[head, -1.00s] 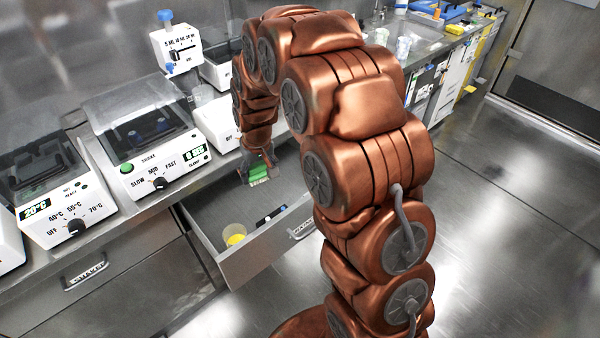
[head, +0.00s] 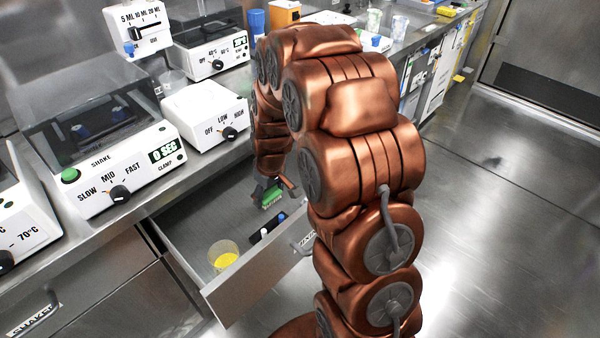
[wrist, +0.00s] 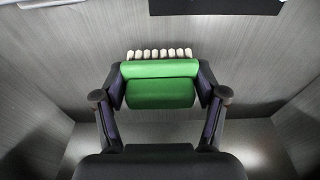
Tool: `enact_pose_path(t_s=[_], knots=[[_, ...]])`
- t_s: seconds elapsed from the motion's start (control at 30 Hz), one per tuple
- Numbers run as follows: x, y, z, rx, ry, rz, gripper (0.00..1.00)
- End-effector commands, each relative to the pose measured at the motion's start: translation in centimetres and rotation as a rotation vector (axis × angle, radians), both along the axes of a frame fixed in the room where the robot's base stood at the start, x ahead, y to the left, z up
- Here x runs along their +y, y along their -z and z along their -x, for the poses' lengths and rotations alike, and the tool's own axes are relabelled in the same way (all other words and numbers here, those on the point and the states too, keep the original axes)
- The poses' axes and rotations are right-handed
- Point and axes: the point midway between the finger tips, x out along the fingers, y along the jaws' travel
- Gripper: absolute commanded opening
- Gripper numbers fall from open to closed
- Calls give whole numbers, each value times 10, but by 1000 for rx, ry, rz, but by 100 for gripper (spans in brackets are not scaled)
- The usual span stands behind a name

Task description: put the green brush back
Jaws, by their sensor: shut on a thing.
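The green brush (head: 271,197) is held in my gripper (head: 272,188), over or inside the open drawer (head: 190,262). In the wrist view the green brush (wrist: 160,84) lies crosswise between the two fingertips of my gripper (wrist: 160,92), which press on its ends. Its pale bristles show along its far edge. Grey drawer surface shows around and below it. I cannot tell whether the brush touches the drawer floor.
A clear cup with yellow contents (head: 223,255) stands in the drawer. A dark object with blue and white parts (head: 268,230) lies near the drawer's front. The shaker (head: 118,165) and other white devices line the counter above. Bare drawer floor lies left of the brush.

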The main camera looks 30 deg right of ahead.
Motion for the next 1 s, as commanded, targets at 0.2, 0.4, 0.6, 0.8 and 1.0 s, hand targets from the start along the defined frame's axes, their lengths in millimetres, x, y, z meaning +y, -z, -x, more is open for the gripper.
enact_pose_path(t_s=[0.2,0.4,0.6,0.8,1.0], knots=[[-45,1,-18,-1,7,0,39],[-85,0,-35,-2,5,1,39],[-122,0,-50,-3,2,2,39],[-144,1,-58,1,1,-1,39],[-151,-1,-61,0,1,1,39]])
